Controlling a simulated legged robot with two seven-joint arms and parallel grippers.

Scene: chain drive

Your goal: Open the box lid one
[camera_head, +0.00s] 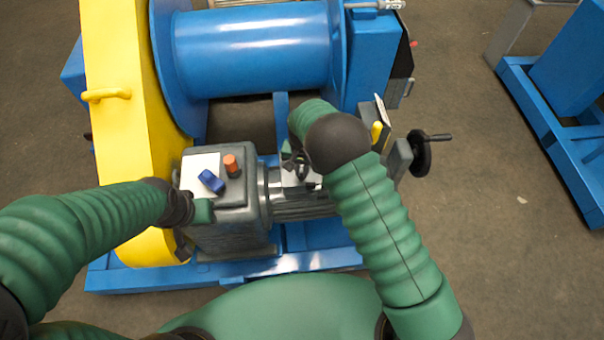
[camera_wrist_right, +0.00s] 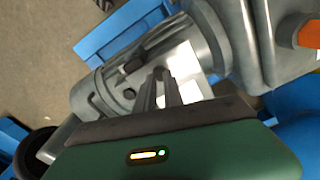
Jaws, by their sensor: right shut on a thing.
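The white lid also shows in the right wrist view (camera_wrist_right: 184,62). My right gripper (camera_head: 292,163) is over this box, its narrow dark fingers (camera_wrist_right: 162,78) close together at the lid's edge. It is shut on the lid; the exact contact is partly hidden by the fingers and hand. The lid looks down on the box. My left gripper (camera_head: 200,210) is beside the grey gear housing, its fingers mostly hidden by its own wrist.
The grey housing (camera_head: 232,212) carries a blue switch (camera_head: 211,181) and an orange button (camera_head: 231,165). A yellow chain guard (camera_head: 120,60) stands left, a blue drum (camera_head: 250,50) behind. A black handwheel (camera_head: 420,153) sticks out right.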

